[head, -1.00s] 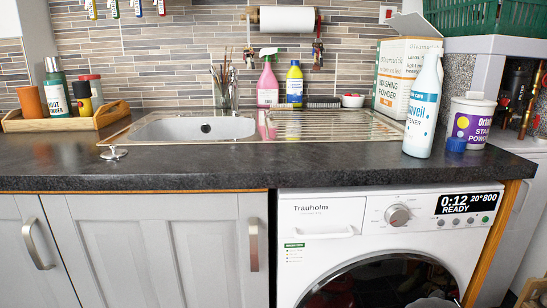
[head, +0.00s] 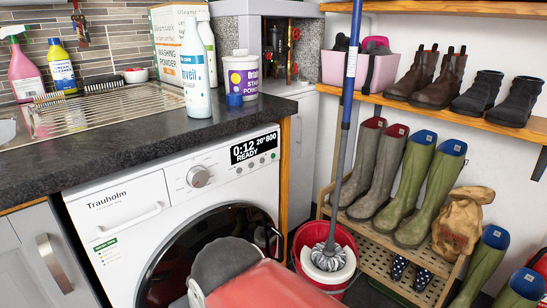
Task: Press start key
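The white Trauholm washing machine (head: 140,208) stands under the dark worktop, left of centre. Its black display (head: 254,146) reads 0:12, READY, 20° and 800. A row of small round keys sits below the display. The rightmost key (head: 274,156) shows green, and the others are grey. No lettering on the keys can be read. A large round dial (head: 199,177) is left of the display. The round dark door (head: 185,250) looks shut, with its lower right part hidden by my arm. My gripper is not in view.
Bottles and a stain powder tub (head: 241,78) stand on the worktop (head: 120,136) above the machine. A mop (head: 348,120) stands in a red bucket (head: 306,240) right of the machine. A boot rack (head: 383,262) stands farther right.

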